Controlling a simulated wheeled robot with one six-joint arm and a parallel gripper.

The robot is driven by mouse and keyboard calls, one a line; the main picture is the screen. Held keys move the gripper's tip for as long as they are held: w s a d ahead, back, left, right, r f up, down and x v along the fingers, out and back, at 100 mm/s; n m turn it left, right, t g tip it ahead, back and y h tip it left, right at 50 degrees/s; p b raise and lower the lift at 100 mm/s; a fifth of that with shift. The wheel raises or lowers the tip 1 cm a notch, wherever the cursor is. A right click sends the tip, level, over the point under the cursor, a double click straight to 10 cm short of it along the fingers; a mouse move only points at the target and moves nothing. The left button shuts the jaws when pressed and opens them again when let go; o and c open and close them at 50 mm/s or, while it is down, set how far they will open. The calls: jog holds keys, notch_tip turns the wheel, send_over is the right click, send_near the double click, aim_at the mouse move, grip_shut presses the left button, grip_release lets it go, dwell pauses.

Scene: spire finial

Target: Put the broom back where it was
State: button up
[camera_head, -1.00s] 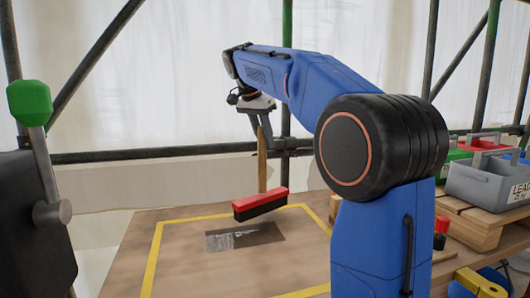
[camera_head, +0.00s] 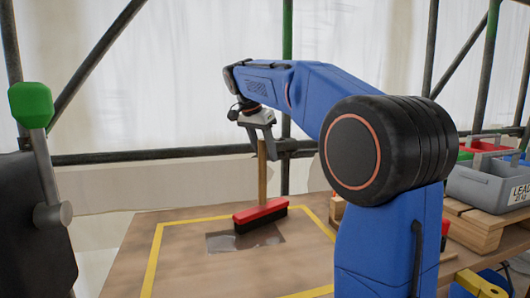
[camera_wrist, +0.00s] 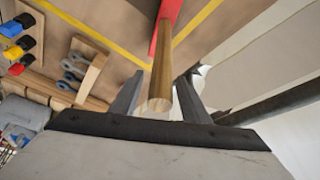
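The broom has a red head with black bristles (camera_head: 261,215) and a wooden handle. It stands roughly upright over the dark shiny patch (camera_head: 220,244) inside the yellow outline on the wooden board (camera_head: 185,270). The bristles are at or just above the board; I cannot tell if they touch. My gripper (camera_head: 263,140) is at the top of the handle. In the wrist view, the handle (camera_wrist: 161,78) runs between the two fingers of my gripper (camera_wrist: 159,80), which close on it. The red head (camera_wrist: 165,25) is partly out of that view.
A grey crate marked LEAD (camera_head: 490,182) and a red bin (camera_head: 482,144) stand at right on wooden pallet boards (camera_head: 470,232). The wrist view shows shackles (camera_wrist: 73,66) and coloured-handled items (camera_wrist: 18,45). Scaffold poles (camera_head: 160,152) run behind. A green-knobbed lever (camera_head: 32,105) stands at left.

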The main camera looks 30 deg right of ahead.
jog(key=shift+r, duration=0.1)
jog(key=v, duration=1.2)
jog(key=shift+d, duration=0.1)
